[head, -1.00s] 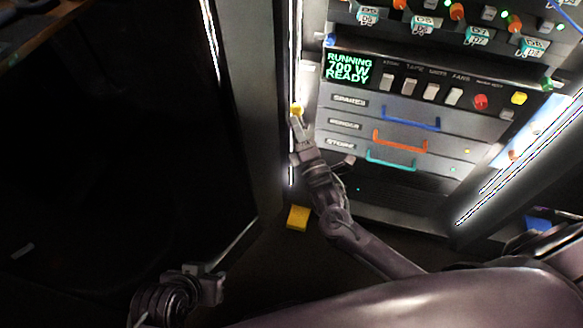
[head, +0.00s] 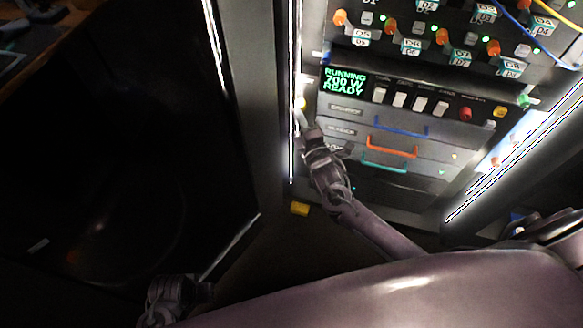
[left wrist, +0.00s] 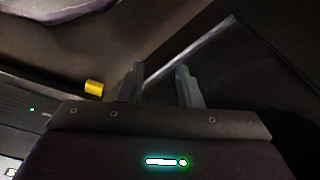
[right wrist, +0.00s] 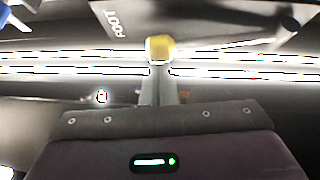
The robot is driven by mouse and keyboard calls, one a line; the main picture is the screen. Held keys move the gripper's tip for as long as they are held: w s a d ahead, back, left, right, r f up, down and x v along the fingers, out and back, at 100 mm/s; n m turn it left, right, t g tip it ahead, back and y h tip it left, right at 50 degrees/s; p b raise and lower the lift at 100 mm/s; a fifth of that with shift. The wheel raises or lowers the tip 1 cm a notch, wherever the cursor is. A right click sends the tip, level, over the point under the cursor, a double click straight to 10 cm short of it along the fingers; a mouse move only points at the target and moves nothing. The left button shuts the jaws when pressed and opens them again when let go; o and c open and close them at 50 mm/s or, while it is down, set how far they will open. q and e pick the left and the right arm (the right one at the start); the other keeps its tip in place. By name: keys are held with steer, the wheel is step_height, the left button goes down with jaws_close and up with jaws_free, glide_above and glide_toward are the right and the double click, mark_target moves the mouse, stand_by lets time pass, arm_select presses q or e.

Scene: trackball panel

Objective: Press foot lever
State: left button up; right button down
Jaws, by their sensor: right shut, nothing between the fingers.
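A yellow block (head: 300,208), which looks like a foot pedal, sits low at the foot of the panel's left post. It also shows in the left wrist view (left wrist: 94,88). A yellow knob (right wrist: 160,48) is right at the tips of my right gripper (right wrist: 158,78), by a plate marked FOOT (right wrist: 115,22). Whether they touch I cannot tell. In the head view the knob (head: 302,102) is small and partly hidden behind my right gripper (head: 299,117), which is shut and empty. My left gripper (left wrist: 158,75) is open and empty, low at the left.
The panel has drawers with blue (head: 402,127), orange (head: 392,147) and teal (head: 385,166) handles. Above them are a row of white switches (head: 400,99) and a green-lettered screen (head: 343,81). A bright light strip (right wrist: 240,74) runs close by the right gripper. The left side is dark.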

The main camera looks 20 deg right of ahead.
arm_select(q)
step_height(320, 180, down, 6)
steer(key=s+a+p, duration=0.1)
steer(key=shift+s+a+p, duration=0.15)
steer(key=shift+a+p, duration=0.05)
steer(key=shift+p, duration=0.1)
arm_select(e)
steer(key=shift+w+d+r+m+g, duration=0.3)
steer(key=shift+w+d+r, duration=0.15)
steer(key=shift+r, duration=0.05)
